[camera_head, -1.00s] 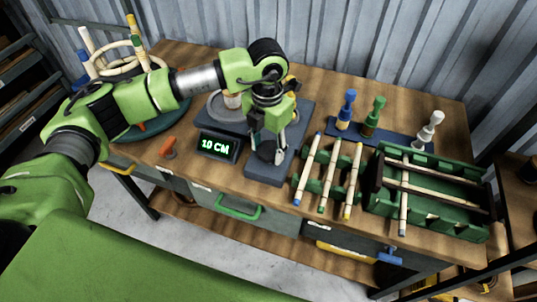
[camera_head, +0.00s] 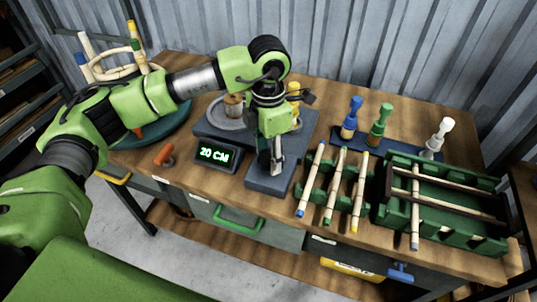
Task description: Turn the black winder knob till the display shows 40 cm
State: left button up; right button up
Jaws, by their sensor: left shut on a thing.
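The small display (camera_head: 215,155) on the front of the winder reads 20 CM in green digits. My left gripper (camera_head: 273,165) points down over the dark block (camera_head: 268,184) on the right side of the winder base. It is shut on the black winder knob (camera_head: 264,160), which is mostly hidden by the fingers. My left arm comes in from the left and passes above the display. My right gripper is not in view.
A rattan frame stands at the back left.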

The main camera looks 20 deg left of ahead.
aim_at(268, 159)
pick_arm(q)
jog(key=shift+r, duration=0.1)
jog(key=o, duration=1.1)
notch_tip(268, 159, up, 12)
